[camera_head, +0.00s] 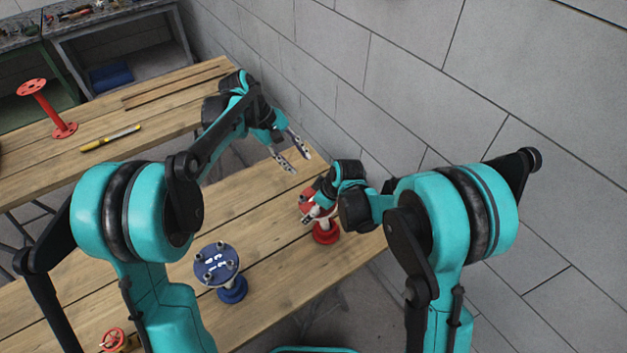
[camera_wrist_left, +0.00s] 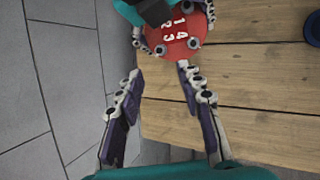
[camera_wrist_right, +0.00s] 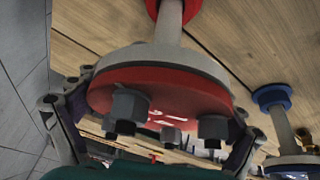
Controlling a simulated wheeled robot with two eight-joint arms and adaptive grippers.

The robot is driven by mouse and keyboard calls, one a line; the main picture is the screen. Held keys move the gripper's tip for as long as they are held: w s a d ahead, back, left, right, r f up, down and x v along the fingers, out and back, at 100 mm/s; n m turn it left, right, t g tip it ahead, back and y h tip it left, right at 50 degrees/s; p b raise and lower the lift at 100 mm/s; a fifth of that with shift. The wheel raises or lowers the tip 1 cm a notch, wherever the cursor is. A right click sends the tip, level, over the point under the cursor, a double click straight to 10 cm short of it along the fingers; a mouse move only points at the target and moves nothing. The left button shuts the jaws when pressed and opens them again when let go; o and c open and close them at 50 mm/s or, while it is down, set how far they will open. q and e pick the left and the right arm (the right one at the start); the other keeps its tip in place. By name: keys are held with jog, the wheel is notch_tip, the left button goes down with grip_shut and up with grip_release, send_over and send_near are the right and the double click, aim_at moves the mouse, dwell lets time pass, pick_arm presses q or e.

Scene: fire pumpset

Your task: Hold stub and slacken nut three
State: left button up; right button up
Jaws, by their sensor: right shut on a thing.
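The red stub (camera_head: 325,234) stands upright on the wooden table, its numbered top flange partly hidden by my right arm. My right gripper (camera_head: 313,213) is shut on the flange's rim. In the right wrist view its fingers lie on both sides of the red flange (camera_wrist_right: 160,92), with several dark nuts such as this one (camera_wrist_right: 130,106). My left gripper (camera_head: 300,164) is open and empty, held above and behind the stub. In the left wrist view, the numbered flange (camera_wrist_left: 178,38) lies beyond its open fingertips (camera_wrist_left: 160,74). Which nut is number three is unclear.
A blue stub (camera_head: 216,264) with several nuts stands on the table to the left. A small red part (camera_head: 114,340) lies at the front left. The back table (camera_head: 160,102) holds a red spool and a yellow tool (camera_head: 110,138). A grey wall (camera_head: 400,95) rises close behind the stub.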

pick_arm(q)
jog(key=d+f+m, duration=0.1)
jog(key=f+m, duration=0.2)
jog(key=m, duration=0.8)
jog(key=d+f+m+y, duration=0.1)
jog(key=d+f+m, duration=0.1)
jog(key=m, duration=0.9)
jog(key=d+f+m+g, duration=0.1)
jog(key=d+f+m, duration=0.1)
jog(key=m, duration=0.8)
jog(key=shift+f+m, duration=0.4)
jog(key=shift+f, duration=0.4)
jog(key=shift+c, duration=0.4)
jog(key=shift+a, duration=0.1)
grip_shut()
